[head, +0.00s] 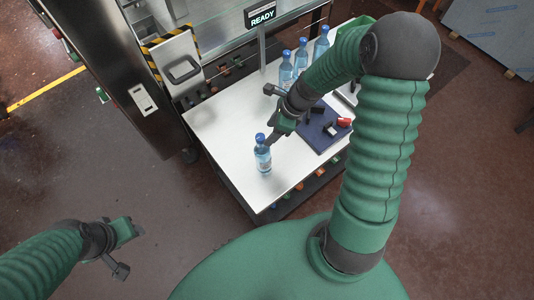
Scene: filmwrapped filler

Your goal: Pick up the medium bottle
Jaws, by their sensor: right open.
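A clear blue bottle with a blue cap (263,156) stands upright on the white table (225,125), near its front edge. My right gripper (274,138) is open just behind and to the right of the bottle's cap; I cannot tell whether it touches. Several similar bottles (286,70) stand in a row at the back of the table, partly behind my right arm. My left gripper (138,229) hangs over the floor at the lower left, away from the table. Its jaw state is unclear.
A dark blue mat (313,137) with a red-ended item (344,122) lies right of my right gripper. A steel machine with a READY sign (262,17) stands behind the table. The table's left part is clear.

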